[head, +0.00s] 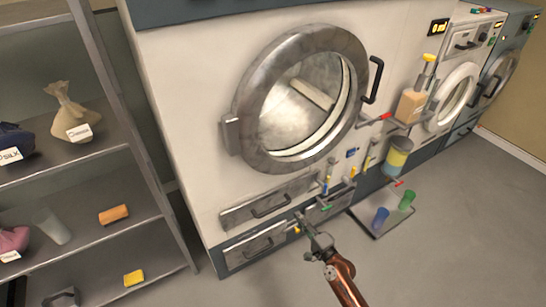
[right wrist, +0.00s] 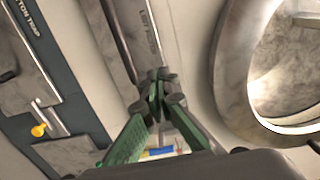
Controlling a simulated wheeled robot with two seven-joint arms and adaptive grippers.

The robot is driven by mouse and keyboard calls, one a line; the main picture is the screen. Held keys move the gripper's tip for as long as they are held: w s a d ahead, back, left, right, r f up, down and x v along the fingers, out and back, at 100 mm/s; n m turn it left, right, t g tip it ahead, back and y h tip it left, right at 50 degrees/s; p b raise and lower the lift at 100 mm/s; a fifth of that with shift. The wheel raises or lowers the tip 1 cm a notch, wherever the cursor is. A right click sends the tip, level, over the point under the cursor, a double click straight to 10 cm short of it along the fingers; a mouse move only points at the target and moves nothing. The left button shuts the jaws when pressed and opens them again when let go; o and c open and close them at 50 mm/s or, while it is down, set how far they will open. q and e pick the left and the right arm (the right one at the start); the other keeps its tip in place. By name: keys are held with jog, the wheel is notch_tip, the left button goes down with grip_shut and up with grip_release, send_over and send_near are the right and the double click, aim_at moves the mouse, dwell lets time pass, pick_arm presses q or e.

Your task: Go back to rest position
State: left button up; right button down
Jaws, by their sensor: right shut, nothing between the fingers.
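My right gripper (head: 301,220) shows in the head view at the end of a copper-coloured arm that comes in from the bottom. It is in front of the lower drawers of the large washing machine (head: 190,120). In the right wrist view the green fingers of my right gripper (right wrist: 160,82) are closed together, with nothing held between them. Whether the fingertips touch the machine front is not clear. My left gripper is not in view.
The machine's round door (head: 240,100) is shut, with a dark handle (head: 372,80). A metal shelf rack (head: 140,215) with bags stands at left. A low stand (head: 375,232) holding a blue cup (head: 380,220) and a green cup (head: 407,200) is at right. Open floor (head: 480,230) lies beyond.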

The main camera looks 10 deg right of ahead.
jog(key=s+d+f+n+g+h, duration=0.2)
jog(key=s+f+n+g, duration=0.7)
jog(key=s+f, duration=2.15)
pick_arm(q)
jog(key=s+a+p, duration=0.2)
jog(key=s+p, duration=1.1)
jog(key=p, duration=0.5)
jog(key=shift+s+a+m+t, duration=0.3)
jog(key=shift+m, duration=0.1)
pick_arm(e)
jog(key=s+d+f+n+g+h, duration=0.1)
jog(key=s+d+f+n+g, duration=0.1)
jog(key=s, duration=1.4)
jog(key=s+d+f+n+g+h, duration=0.2)
jog(key=s+d+g, duration=0.1)
jog(key=s, duration=1.3)
jog(key=s+d+f+n+g+h, duration=0.1)
jog(key=s+d+f+n+g, duration=0.1)
jog(key=s, duration=1.4)
jog(key=d+f, duration=0.1)
jog(key=d, duration=0.1)
jog(key=shift+s+d+h, duration=0.3)
jog(key=shift+d, duration=0.05)
